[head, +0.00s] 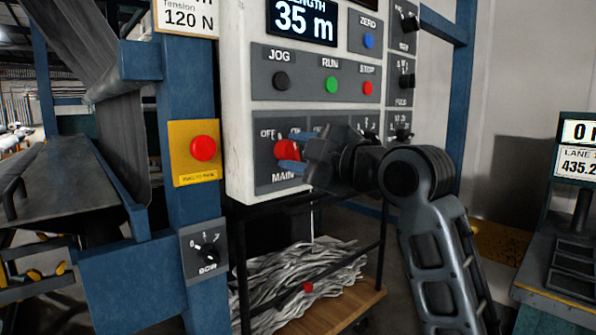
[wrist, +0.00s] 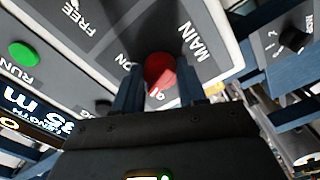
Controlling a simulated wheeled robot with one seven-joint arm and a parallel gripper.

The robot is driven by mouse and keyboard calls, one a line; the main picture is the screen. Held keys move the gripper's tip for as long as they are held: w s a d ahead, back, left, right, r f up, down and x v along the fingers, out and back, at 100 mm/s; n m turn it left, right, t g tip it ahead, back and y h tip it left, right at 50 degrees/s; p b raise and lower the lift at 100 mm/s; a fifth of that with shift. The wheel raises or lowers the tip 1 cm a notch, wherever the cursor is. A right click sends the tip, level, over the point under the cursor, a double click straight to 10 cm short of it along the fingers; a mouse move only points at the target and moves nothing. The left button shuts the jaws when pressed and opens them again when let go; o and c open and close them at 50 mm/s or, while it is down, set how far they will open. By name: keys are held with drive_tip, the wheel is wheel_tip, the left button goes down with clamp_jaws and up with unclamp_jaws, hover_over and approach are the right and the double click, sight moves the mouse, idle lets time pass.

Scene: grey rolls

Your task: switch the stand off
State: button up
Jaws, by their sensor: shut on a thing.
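The red MAIN rotary switch (head: 283,150) is on the lower left of the white control box (head: 238,110), with OFF and ON marks above it. My gripper (head: 290,152) is at this switch, coming from the right, with its blue fingers around the red knob. In the wrist view the red knob (wrist: 160,72) sits between the two fingers (wrist: 158,88), which are shut on it. The fingers partly cover the knob and the ON mark, so I cannot tell for sure which mark the knob points to.
JOG, RUN and STOP buttons (head: 331,85) and a length display (head: 303,20) sit above the switch. Left is a blue post with a red button on a yellow plate (head: 183,166) and a BOW dial (head: 207,250). Below is a shelf (head: 345,308) with grey strips.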

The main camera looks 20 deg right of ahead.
drive_tip(key=n+b, duration=0.4)
drive_tip(key=n, duration=0.1)
drive_tip(key=shift+a+n, duration=0.1)
drive_tip(key=shift+n, duration=0.3)
idle(0.4)
drive_tip(key=o, duration=1.1)
drive_tip(key=shift+c, duration=0.2)
drive_tip(key=shift+s, duration=0.1)
drive_tip(key=v, duration=0.7)
drive_tip(key=shift+s, duration=0.3)
